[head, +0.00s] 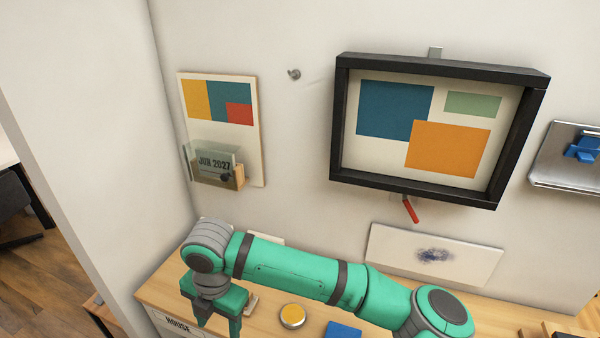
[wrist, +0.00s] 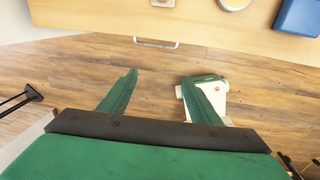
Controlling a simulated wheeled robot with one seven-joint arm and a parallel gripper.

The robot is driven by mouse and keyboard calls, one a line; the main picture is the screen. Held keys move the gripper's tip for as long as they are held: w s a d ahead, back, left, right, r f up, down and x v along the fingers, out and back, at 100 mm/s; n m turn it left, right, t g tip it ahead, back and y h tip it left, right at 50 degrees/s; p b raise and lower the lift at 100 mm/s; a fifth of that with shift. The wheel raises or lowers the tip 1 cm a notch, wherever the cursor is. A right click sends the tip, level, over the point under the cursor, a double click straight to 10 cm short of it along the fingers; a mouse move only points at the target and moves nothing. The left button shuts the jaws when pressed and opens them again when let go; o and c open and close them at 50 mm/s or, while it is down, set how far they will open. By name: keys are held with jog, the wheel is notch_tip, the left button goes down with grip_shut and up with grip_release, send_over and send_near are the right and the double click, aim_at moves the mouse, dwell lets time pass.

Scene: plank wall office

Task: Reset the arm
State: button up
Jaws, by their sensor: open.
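My arm is green with grey joints and reaches across the lower part of the head view, above the wooden desk top (head: 160,292). My gripper (head: 222,325) hangs at its left end, pointing down near the desk's front left. In the wrist view my gripper (wrist: 160,82) shows two green fingers spread wide apart with nothing between them. Below the fingers is the wooden floor (wrist: 80,70), with the desk edge beyond. The lower fingertips are cut off in the head view.
A yellow-topped round tin (head: 292,316) and a blue object (head: 343,330) lie on the desk. A black-framed picture (head: 341,120), a calendar board (head: 222,135) and a metal shelf (head: 560,180) are on the wall. A canvas (head: 395,246) leans against it.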

jog(key=s+a+r+m+y, duration=0.2)
jog(key=a+y, duration=0.4)
jog(key=a, duration=0.8)
jog(key=w+a+r+m+t+y, duration=0.2)
jog(key=a+r+m+t+y, duration=0.3)
jog(key=a+r+m+y, duration=0.3)
jog(key=s+d+f+m+t+h, duration=0.3)
jog(key=d+f+m+t+h, duration=0.25)
jog(key=d+f+m, duration=0.45)
jog(key=s+d+f+m+t+h, duration=0.2)
jog(key=d+f+m+t+h, duration=0.35)
jog(key=d+f+m, duration=0.45)
jog(key=s+d+f+m+h, duration=0.1)
jog(key=s+d+h, duration=0.1)
jog(key=s+d, duration=0.8)
jog(key=s+d+f+h, duration=0.1)
jog(key=s+d+h, duration=0.1)
jog(key=s+d, duration=0.7)
jog(key=s, duration=0.4)
jog(key=shift+s+d+f+m+g, duration=0.25)
jog(key=shift+d+f+m+g, duration=0.05)
jog(key=shift+d+m, duration=0.1)
